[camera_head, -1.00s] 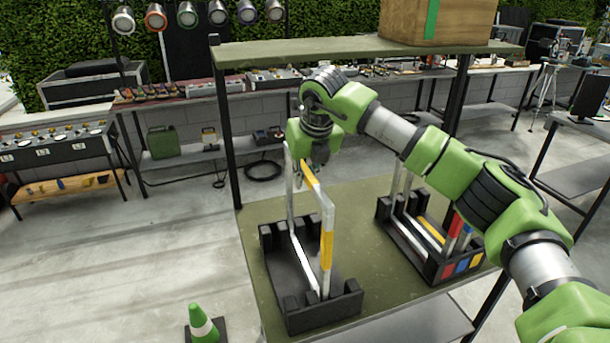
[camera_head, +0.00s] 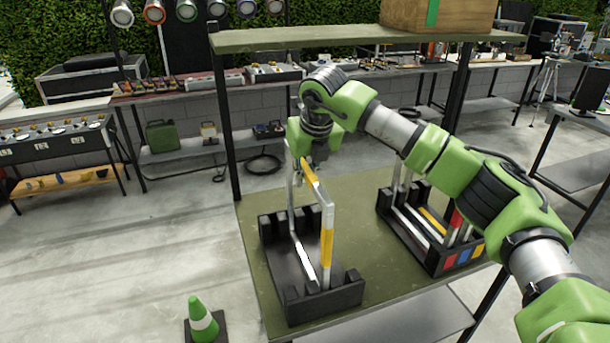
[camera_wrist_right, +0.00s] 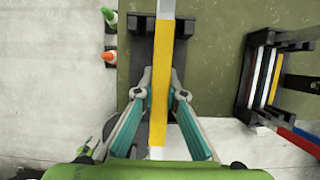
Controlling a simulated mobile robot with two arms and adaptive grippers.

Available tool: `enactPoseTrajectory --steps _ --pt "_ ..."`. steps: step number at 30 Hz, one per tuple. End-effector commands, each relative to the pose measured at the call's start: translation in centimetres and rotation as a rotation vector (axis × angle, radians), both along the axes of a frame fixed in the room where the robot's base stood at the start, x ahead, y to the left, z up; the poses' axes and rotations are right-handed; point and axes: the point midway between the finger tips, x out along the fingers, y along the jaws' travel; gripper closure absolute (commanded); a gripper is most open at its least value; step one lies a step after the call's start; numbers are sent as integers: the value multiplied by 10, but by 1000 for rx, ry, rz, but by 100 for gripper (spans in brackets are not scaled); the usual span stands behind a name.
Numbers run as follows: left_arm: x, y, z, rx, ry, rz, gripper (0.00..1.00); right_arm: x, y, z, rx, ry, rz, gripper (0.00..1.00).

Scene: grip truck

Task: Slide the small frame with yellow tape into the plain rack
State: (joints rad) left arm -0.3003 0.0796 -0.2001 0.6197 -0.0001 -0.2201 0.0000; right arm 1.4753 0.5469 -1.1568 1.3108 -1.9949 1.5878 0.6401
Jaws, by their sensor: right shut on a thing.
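The small white frame with yellow tape (camera_head: 327,235) stands upright over the plain black rack (camera_head: 315,302) on the green table. Its lower part is between the rack's end blocks; I cannot tell whether it rests on the rack floor. In the right wrist view, the gripper's fingers (camera_wrist_right: 160,95) lie on both sides of the yellow-taped bar (camera_wrist_right: 161,75), with the black rack (camera_wrist_right: 138,48) below. My left gripper is not in view.
A second black rack (camera_head: 436,266) with coloured marks holds several frames at the right of the table. A wooden box (camera_head: 400,18) sits on the shelf (camera_head: 300,43) above. A green cone (camera_head: 201,318) stands on the floor at the front left.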

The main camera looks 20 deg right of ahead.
Motion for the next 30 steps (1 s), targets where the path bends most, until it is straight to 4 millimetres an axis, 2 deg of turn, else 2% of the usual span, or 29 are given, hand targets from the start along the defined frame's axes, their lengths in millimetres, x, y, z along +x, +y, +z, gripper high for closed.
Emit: enactPoseTrajectory --steps 5,6,8,9,20,23,30 --pt "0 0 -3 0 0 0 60 0 0 -2 1 -3 0 100" --pt "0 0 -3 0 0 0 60 0 0 -2 1 -3 0 87" --pt "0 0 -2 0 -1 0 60 0 0 -1 1 -2 0 71" --pt "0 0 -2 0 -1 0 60 0 0 -2 1 -2 0 70" --pt "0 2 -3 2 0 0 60 -1 0 -1 0 1 0 70" --pt "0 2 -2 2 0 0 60 -4 -1 10 0 -2 0 70" --pt "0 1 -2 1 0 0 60 -23 -1 56 0 -5 0 70"
